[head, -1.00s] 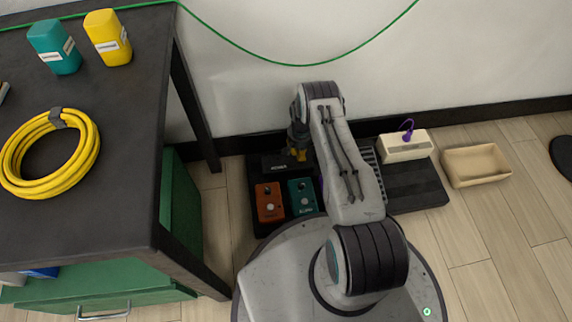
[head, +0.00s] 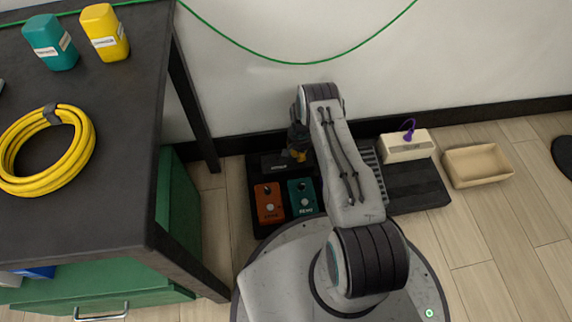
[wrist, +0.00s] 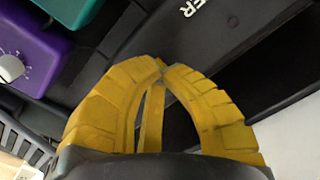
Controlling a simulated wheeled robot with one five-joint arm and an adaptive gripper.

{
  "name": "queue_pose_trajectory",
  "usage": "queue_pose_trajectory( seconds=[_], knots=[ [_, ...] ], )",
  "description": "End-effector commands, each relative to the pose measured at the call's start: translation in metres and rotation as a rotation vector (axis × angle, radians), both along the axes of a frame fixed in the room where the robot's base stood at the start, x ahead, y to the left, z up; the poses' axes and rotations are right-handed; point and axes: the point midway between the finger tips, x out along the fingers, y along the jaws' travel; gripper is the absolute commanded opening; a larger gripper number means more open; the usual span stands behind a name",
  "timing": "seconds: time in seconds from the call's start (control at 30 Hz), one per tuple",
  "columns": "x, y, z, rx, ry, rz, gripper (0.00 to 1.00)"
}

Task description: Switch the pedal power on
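The pedal power box (head: 277,166) is a black box with white lettering at the back left of a dark pedalboard (head: 418,188) on the floor. In the wrist view the black box (wrist: 225,32) shows close up at the top, with only the letters "ER" readable. I cannot make out its switch. My gripper (head: 299,156) hangs at the box's right end in the head view. In the wrist view its yellow fingers (wrist: 163,65) meet at the tips, with nothing seen held. I cannot tell whether the tips touch the box.
Orange (head: 269,203) and teal (head: 302,198) pedals sit in front of the box. A purple pedal (wrist: 30,48) shows in the wrist view. A white box (head: 407,147) and tan tray (head: 477,166) are at right. A dark bench (head: 115,140) stands close at left.

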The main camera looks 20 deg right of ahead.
Motion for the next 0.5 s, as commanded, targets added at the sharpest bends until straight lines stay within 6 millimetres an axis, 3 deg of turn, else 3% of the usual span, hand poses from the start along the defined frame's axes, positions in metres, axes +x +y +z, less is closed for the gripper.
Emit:
queue_pose_trajectory(
  seconds=[0.5],
  knots=[
    [0.0000, 0.0000, -0.0072, 0.000, 0.000, 0.000, 0.00]
  ],
)
